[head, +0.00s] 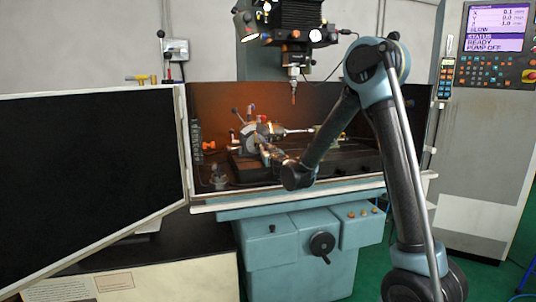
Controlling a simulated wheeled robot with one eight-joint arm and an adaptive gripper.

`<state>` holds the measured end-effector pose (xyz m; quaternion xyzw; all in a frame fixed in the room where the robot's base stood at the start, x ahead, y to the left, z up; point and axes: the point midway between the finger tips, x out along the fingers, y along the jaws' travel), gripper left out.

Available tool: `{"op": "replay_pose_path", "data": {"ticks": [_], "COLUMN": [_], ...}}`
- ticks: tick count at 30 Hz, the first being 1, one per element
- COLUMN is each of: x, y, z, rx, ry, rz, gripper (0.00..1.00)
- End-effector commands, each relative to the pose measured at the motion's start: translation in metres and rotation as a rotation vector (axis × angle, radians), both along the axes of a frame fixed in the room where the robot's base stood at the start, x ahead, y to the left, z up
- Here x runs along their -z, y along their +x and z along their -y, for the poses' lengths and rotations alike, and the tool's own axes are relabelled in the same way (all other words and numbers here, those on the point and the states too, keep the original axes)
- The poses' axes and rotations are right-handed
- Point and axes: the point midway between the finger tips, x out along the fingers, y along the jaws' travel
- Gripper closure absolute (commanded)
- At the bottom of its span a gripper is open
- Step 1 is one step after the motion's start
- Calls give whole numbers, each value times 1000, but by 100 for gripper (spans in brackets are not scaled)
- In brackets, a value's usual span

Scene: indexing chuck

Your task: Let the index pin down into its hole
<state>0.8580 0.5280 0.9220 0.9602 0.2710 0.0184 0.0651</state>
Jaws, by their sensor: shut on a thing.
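The indexing chuck (250,134) is a small grey round unit inside the machine's open tank, left of centre in the head view. A thin lever with a dark ball end sticks up at its upper left. My gripper (262,145) reaches in from the lower right and is at the front of the chuck. It is shut on a small part there, which looks to be the index pin's knob. The fingers and the pin are too small to make out clearly. The hole is hidden, and I cannot tell how high the pin stands.
The machine head with its vertical electrode (294,92) hangs above, right of the chuck. A bright rod (298,131) extends right from the chuck. The tank's front rim (320,190) runs below my wrist. A large black door panel (90,150) stands open at left. A control cabinet (490,130) is at right.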

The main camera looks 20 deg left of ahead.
Motion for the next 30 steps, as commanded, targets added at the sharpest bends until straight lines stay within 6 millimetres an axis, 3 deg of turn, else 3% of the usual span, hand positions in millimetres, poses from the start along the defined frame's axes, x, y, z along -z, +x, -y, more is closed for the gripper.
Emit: {"op": "replay_pose_path", "data": {"ticks": [10, 24, 25, 27, 30], "x": [0, -1, -1, -1, -1], "y": [11, 11, 11, 11, 11], "z": [-5, -10, -10, -10, -9], "rx": [2, -5, -5, -4, -3], "ry": [0, 0, 0, 0, 0], "rz": [-1, 0, 0, 0, 0], "gripper": [85, 80, 62, 47, 47]}}
